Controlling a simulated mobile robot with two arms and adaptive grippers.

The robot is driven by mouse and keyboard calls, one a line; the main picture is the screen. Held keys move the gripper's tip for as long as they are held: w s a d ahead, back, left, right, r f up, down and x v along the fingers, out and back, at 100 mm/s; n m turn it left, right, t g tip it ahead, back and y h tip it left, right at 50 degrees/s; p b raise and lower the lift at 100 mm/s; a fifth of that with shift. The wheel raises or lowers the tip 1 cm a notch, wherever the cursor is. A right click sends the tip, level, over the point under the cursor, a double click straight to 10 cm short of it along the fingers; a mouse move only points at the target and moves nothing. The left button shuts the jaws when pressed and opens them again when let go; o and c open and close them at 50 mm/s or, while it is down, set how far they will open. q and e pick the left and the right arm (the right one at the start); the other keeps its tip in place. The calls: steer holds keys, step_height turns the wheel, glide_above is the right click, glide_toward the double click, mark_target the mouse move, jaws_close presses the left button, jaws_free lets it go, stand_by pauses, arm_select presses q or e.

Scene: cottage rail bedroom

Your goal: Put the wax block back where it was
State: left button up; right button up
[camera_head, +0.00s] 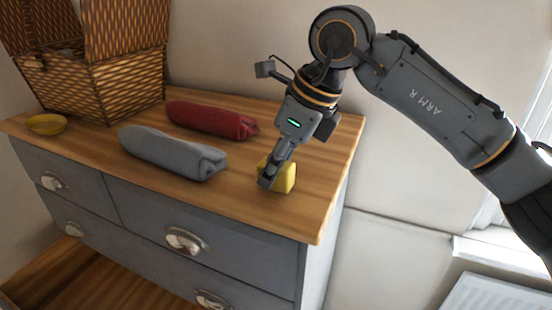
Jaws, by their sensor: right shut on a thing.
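The yellow wax block (286,179) is at the right part of the wooden dresser top (258,215). My right gripper (268,177) points down and is shut on the wax block, with its fingers covering the block's left side. The block is at or very close to the dresser top; I cannot tell whether it touches. My left gripper is not in view.
A grey rolled cloth (168,152) and a red rolled cloth (210,119) lie left of the block. A wicker basket (95,85) with raised lids and a yellow bowl (47,124) stand at the far left. An open drawer (75,275) shows below.

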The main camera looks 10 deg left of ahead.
steer(key=shift+f, duration=0.15)
steer(key=shift+s+f, duration=0.1)
steer(key=shift+f+b, duration=0.15)
steer(key=shift+b, duration=0.15)
steer(key=o, duration=1)
steer(key=shift+r+p, duration=0.35)
steer(key=shift+r, duration=0.05)
steer(key=b+v, duration=0.2)
steer(key=v, duration=0.9)
steer(key=shift+d+r, duration=0.15)
steer(key=shift+r, duration=0.2)
